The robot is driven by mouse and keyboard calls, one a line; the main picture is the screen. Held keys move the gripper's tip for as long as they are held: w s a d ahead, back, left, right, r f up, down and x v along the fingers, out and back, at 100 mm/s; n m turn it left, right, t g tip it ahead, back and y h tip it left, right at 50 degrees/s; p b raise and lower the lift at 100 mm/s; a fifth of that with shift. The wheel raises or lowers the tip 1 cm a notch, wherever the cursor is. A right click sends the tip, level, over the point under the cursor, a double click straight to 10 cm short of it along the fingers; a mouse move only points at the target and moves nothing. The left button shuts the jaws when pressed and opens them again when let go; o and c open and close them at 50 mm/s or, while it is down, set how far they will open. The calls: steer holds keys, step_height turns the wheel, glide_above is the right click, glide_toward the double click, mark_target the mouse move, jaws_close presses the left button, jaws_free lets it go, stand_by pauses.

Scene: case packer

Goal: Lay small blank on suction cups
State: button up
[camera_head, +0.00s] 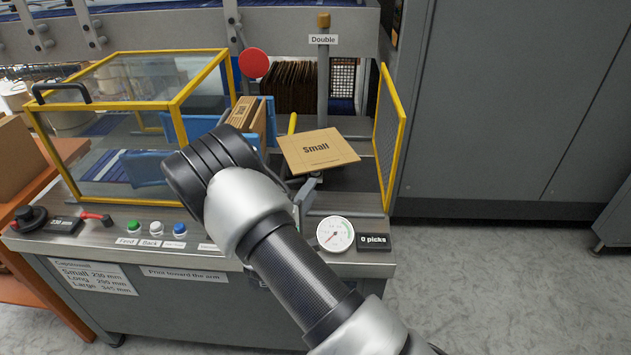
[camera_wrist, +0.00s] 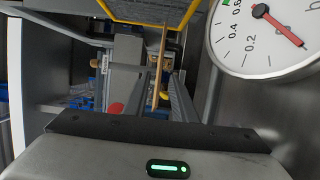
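The small blank (camera_head: 310,146), a flat brown cardboard sheet marked "Small", is held up and tilted inside the open right part of the packer. In the wrist view the small blank shows edge-on as a thin brown strip (camera_wrist: 161,62) between my fingers. My gripper (camera_wrist: 160,88) appears shut on its near edge; the tips are partly hard to see. In the head view my gripper (camera_head: 307,187) is mostly hidden behind my wrist, just below the blank. I cannot make out the suction cups in either view; the blank and my arm cover much of that area.
A yellow-framed guard (camera_head: 391,135) stands right of the blank, and a clear yellow-edged cover (camera_head: 130,125) stands left. A folded carton (camera_head: 247,115) and stacked blanks (camera_head: 290,88) are behind. A dial gauge (camera_head: 335,234) and "0 picks" display (camera_head: 374,240) sit at the front edge.

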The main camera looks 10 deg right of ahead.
steer(key=shift+s+a+r, duration=0.1)
steer(key=shift+s+r, duration=0.05)
steer(key=shift+s, duration=0.15)
steer(key=s+d+r+m+g+h, duration=0.3)
steer(key=d+r+m+g+h, duration=0.1)
steer(key=d+r, duration=0.35)
steer(key=s+d+r+m+g+y, duration=0.1)
steer(key=s+d+r+m+g, duration=0.3)
steer(key=s, duration=0.4)
steer(key=s+d+r+m+g+y, duration=0.1)
steer(key=s+d+r+m+g, duration=0.25)
steer(key=s+d+g, duration=0.35)
steer(key=s+a+r+t+y, duration=0.2)
steer(key=s+a+r+y, duration=0.2)
steer(key=s, duration=0.4)
steer(key=s+a+r+t+y, duration=0.3)
steer(key=s+a+r+y, duration=0.1)
steer(key=s+a+y, duration=0.3)
steer(key=shift+s+a+r, duration=0.2)
steer(key=shift+s+a, duration=0.7)
steer(key=shift+a, duration=0.15)
